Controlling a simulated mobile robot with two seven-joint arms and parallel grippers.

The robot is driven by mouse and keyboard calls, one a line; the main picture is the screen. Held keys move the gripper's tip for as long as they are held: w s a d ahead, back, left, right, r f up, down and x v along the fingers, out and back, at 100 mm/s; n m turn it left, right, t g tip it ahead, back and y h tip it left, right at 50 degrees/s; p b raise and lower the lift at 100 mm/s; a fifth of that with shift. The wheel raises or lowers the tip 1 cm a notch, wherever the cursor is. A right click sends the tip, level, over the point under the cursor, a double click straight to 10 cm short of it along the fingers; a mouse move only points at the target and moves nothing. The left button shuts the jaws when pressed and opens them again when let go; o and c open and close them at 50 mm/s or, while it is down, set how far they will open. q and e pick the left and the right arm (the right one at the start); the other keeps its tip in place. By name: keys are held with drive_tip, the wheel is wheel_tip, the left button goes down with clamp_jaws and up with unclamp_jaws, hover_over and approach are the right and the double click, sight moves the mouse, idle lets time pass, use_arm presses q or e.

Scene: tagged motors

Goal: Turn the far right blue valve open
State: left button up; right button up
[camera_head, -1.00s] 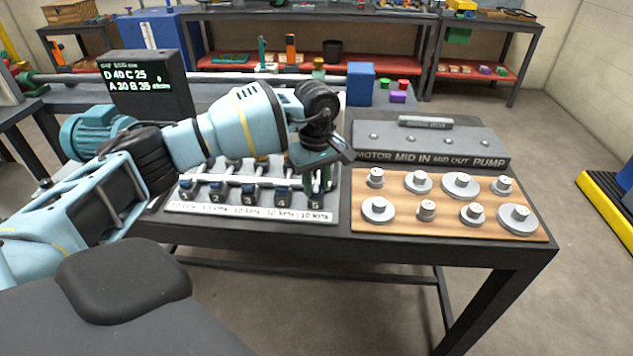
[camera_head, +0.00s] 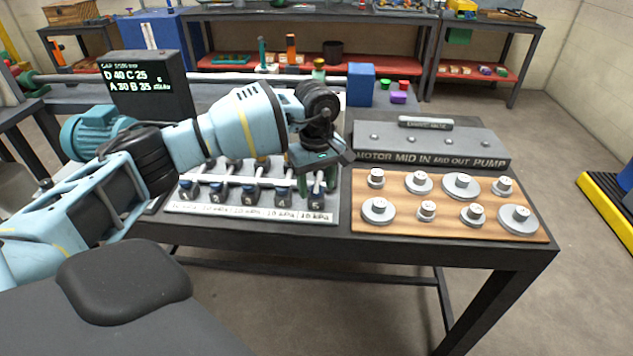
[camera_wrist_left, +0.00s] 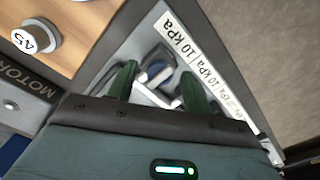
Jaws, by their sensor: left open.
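The far right blue valve (camera_head: 317,188) is at the right end of a row of numbered blue valves on a grey panel (camera_head: 345,212). My left gripper (camera_head: 318,180) reaches down over it from above, its green fingers apart, one on each side of the valve. In the left wrist view the blue valve (camera_wrist_left: 157,70) shows between the two green fingers (camera_wrist_left: 158,85). The fingers are open; I cannot tell if either touches the valve. My gripper body hides part of the panel behind. My right gripper is not in view.
A wooden board (camera_head: 360,222) with several grey round pieces lies right of the panel. Behind it is a grey block (camera_head: 460,140) marked MOTOR to PUMP. A dark display (camera_head: 150,85) stands behind my left arm. A blue box (camera_head: 361,84) is farther back.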

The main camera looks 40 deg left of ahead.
sight(316, 188)
use_arm(q)
drive_tip(key=shift+r, duration=3.9)
